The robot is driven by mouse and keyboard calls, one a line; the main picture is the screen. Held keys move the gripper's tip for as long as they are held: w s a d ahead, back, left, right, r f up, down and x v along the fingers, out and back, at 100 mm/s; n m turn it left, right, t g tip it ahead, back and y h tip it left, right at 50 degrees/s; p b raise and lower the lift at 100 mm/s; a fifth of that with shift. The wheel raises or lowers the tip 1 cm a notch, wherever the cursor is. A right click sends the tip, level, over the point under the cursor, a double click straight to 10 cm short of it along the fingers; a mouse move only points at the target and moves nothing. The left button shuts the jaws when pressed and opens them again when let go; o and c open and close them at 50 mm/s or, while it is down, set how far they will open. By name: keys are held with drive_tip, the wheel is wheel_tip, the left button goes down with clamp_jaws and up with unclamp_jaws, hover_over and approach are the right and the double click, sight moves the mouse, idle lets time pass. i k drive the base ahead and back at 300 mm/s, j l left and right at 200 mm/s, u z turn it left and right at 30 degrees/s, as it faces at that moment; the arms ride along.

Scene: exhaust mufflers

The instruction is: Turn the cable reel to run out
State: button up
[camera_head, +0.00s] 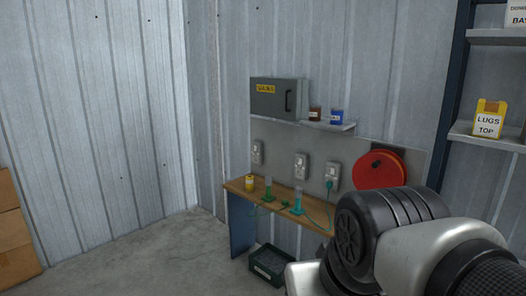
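The cable reel (378,171) is a red disc mounted at the right end of a grey backboard above the wooden bench. A green cable (319,216) runs down from a socket (332,178) left of the reel and along the bench. My gripper is not in view, so its state and distance to the reel do not show.
A grey cabinet (277,98) and shelf with small jars are above. A dark crate (270,263) sits on the floor. Cardboard boxes (14,243) stand left; shelving (490,131) is right. Floor at centre left is clear.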

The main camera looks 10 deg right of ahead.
sight(379, 169)
drive_tip(key=z, duration=1.05)
drive_tip(key=i+j, duration=0.1)
drive_tip(key=i, duration=0.45)
drive_tip(key=i+j, duration=0.15)
drive_tip(key=i, duration=0.4)
drive_tip(key=i+j, duration=0.1)
drive_tip(key=i, duration=0.5)
drive_tip(key=z, duration=0.05)
